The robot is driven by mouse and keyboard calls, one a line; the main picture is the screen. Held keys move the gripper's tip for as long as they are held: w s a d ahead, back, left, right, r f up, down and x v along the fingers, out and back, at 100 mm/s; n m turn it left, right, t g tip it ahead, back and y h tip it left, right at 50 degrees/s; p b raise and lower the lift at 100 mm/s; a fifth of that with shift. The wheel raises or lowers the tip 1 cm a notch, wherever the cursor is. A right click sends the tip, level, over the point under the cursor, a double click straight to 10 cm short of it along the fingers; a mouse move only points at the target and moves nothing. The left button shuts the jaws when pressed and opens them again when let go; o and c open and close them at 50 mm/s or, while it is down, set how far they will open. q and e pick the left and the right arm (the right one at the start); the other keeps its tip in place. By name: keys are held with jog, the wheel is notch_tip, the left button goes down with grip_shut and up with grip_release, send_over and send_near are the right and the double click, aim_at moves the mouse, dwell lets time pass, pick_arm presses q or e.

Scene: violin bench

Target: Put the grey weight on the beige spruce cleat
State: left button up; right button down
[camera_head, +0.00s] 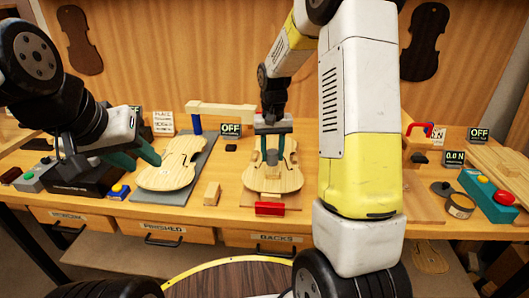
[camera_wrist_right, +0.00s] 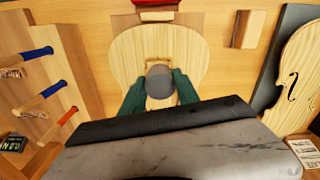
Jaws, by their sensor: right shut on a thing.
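My right gripper (camera_head: 272,153) is over the violin plate (camera_head: 287,180) in the middle of the bench. In the right wrist view its green fingers (camera_wrist_right: 160,92) are shut on the grey weight (camera_wrist_right: 160,81), one on each side. The weight (camera_head: 272,157) is small and dark in the head view. A beige strip, apparently the spruce cleat (camera_wrist_right: 159,61), shows on the plate right beside the weight and is partly hidden by it. I cannot tell whether they touch. My left gripper (camera_head: 138,160) is open and empty by the left violin body.
The violin body (camera_head: 168,165) lies on a grey board at left. A wooden block (camera_head: 212,193) stands between it and the plate. A red clamp (camera_head: 269,208) is at the plate's front end. Chisels (camera_wrist_right: 43,101) lie beside the plate in the wrist view.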

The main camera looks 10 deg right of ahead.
aim_at(273, 160)
jog(key=shift+w+d, duration=0.25)
jog(key=shift+w, duration=0.1)
jog(key=shift+f, duration=1.8)
jog(key=shift+f, duration=0.1)
jog(key=c, duration=0.9)
grip_release()
